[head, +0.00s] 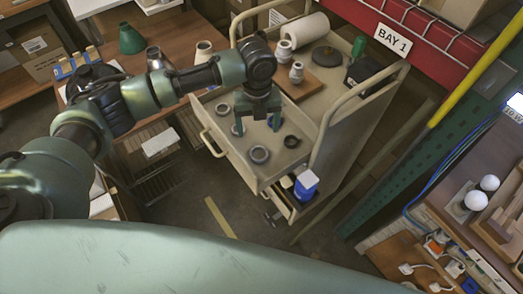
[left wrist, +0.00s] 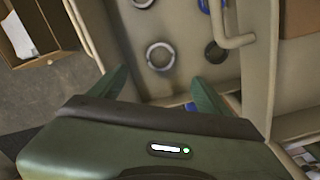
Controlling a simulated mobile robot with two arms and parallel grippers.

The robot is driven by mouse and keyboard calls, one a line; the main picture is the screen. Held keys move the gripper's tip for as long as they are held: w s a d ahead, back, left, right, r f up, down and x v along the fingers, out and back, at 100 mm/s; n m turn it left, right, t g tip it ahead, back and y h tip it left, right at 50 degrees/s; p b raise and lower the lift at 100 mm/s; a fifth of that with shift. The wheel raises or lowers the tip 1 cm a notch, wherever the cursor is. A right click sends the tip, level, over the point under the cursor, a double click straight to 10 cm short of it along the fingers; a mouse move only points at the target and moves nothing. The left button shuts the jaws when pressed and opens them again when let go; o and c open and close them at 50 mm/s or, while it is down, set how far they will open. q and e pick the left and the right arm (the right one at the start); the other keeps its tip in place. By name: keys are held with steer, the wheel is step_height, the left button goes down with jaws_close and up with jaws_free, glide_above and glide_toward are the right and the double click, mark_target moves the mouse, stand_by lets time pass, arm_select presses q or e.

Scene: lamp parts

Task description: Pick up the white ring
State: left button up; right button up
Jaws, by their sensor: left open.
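A pale, whitish ring (head: 259,146) lies flat in the open upper drawer (head: 213,136) of the cart, toward its front. A second pale ring (head: 223,109) lies farther left in the drawer. My left gripper (head: 257,126) points down over the drawer with its fingers apart and nothing between them. In the left wrist view, a pale ring (left wrist: 160,44) lies just beyond the gap between the open fingertips (left wrist: 158,84), apart from them. A dark ring (head: 291,141) lies to the right; it also shows in the left wrist view (left wrist: 215,42). My right gripper is out of view.
The drawer walls surround the rings. The cart top (head: 310,85) carries a white roll (head: 303,29) and small pale parts. A lower drawer holds a blue and white container (head: 306,184). A wooden bench (head: 133,78) stands at the left.

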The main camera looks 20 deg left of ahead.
mark_target(259, 156)
arm_select(q)
step_height(259, 156, down, 7)
steer(key=b, duration=0.3)
steer(key=shift+r, duration=0.2)
step_height(259, 156, down, 5)
steer(key=shift+f+p, duration=0.2)
steer(key=shift+p, duration=0.7)
steer(key=shift+d+f, duration=0.1)
steer(key=shift+f, duration=0.15)
steer(key=c, duration=1.4)
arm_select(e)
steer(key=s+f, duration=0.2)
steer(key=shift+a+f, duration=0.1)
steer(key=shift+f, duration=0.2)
arm_select(q)
steer(key=shift+r, duration=0.15)
